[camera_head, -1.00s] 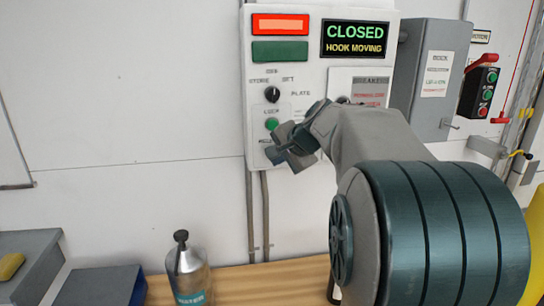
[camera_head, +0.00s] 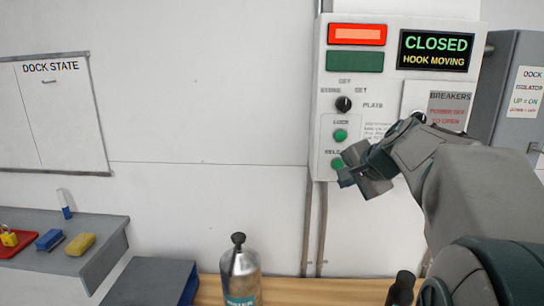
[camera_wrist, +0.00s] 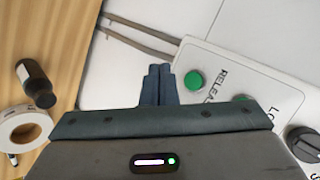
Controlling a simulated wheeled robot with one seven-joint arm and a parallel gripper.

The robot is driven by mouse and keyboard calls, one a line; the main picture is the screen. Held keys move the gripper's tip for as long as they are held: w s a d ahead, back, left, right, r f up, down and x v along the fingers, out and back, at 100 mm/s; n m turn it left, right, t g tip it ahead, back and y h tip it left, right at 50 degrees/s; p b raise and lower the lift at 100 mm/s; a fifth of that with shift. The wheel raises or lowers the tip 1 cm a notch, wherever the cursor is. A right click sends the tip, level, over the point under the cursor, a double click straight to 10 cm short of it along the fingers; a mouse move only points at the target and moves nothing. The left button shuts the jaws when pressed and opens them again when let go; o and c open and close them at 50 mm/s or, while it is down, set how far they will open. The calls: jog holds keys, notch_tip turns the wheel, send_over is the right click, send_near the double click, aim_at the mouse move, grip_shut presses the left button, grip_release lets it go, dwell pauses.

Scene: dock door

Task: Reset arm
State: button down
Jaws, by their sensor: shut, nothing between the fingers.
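My gripper (camera_head: 347,180) is in front of the lower left part of the white control panel (camera_head: 322,120) in the head view. In the wrist view my gripper (camera_wrist: 159,72) shows with its fingers together and nothing between them. The green RELEASE button (camera_wrist: 194,82) is just right of the fingertips there, and in the head view the button (camera_head: 337,164) sits right above the gripper. I cannot tell whether the fingers touch the panel. The panel's sign (camera_head: 436,51) reads CLOSED, HOOK MOVING, and its red lamp (camera_head: 357,35) looks lit.
A wooden bench (camera_head: 300,290) below holds a metal bottle (camera_head: 240,272). A tape roll (camera_wrist: 20,128) and a dark bottle (camera_wrist: 36,83) show in the wrist view. A grey shelf (camera_head: 105,240) with small items stands left. A grey isolator box (camera_head: 510,80) is right.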

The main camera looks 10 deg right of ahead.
jog(key=s+a+f+n+g, duration=0.2)
jog(key=s+a+f+n, duration=0.1)
jog(key=s+f, duration=0.3)
jog(key=s+a+f+n+g+h, duration=0.1)
jog(key=s+a+f+n, duration=0.3)
jog(key=s, duration=0.5)
jog(key=s+a+f+n+g+h, duration=0.1)
jog(key=s+a+f+n+g, duration=0.2)
jog(key=s+f+n, duration=0.3)
notch_tip(320, 180, down, 2)
jog(key=s+a, duration=0.1)
jog(key=s, duration=0.1)
jog(key=shift+s, duration=0.3)
jog(key=shift+a, duration=0.1)
